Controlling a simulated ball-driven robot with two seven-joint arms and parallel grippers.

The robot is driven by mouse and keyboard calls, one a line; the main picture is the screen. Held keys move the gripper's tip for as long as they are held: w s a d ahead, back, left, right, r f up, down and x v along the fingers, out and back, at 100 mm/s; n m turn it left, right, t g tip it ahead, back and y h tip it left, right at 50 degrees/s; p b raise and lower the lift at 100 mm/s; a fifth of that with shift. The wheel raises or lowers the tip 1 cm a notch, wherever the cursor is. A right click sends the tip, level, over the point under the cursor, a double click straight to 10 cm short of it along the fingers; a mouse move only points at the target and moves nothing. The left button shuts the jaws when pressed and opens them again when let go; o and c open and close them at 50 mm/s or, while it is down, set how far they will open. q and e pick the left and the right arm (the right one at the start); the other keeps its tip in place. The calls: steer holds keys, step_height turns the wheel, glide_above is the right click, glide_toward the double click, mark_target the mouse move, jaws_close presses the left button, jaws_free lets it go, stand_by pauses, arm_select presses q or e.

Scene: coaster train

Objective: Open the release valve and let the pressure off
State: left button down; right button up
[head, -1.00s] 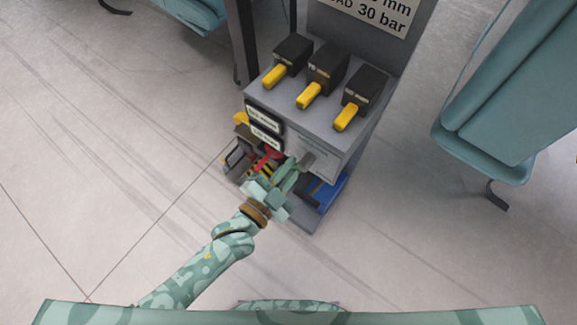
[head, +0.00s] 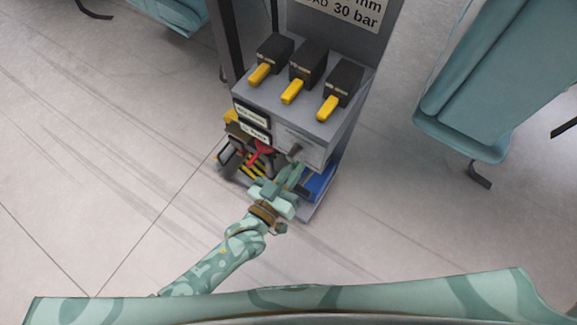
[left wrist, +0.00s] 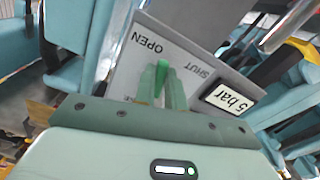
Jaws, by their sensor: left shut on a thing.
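The release valve's panel (head: 307,147) is a pale plate on the front of the grey pump unit. In the left wrist view the plate (left wrist: 190,52) carries the words OPEN and SHUT. My left gripper (head: 290,174) is at the front of this panel. In the left wrist view its green fingers (left wrist: 162,82) lie between the two words, shut on the valve lever, which they mostly hide. A dark grey stub (head: 295,149) shows just above the fingers in the head view. My right gripper is out of view.
Three black blocks with yellow levers (head: 293,91) stand on the unit's top. A red handle (head: 260,153) is left of my gripper, and a blue part (head: 319,182) is to its right. Teal seats (head: 485,85) stand at the right.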

arm_select(q)
steer(key=shift+s+d+r+n, duration=0.15)
steer(key=shift+s+d+n, duration=0.1)
steer(key=shift+n, duration=0.65)
steer(key=shift+s+d+r+n+p, duration=0.15)
steer(key=shift+n+p, duration=0.1)
steer(key=shift+n, duration=0.3)
steer(key=shift+d+n+p, duration=0.1)
steer(key=shift+n+p, duration=0.1)
steer(key=shift+n, duration=0.35)
steer(key=shift+s+d+r+n, duration=0.15)
steer(key=shift+n, duration=0.55)
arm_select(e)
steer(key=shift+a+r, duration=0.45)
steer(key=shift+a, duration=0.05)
arm_select(q)
steer(key=shift+d+n, duration=0.1)
steer(key=shift+n, duration=0.2)
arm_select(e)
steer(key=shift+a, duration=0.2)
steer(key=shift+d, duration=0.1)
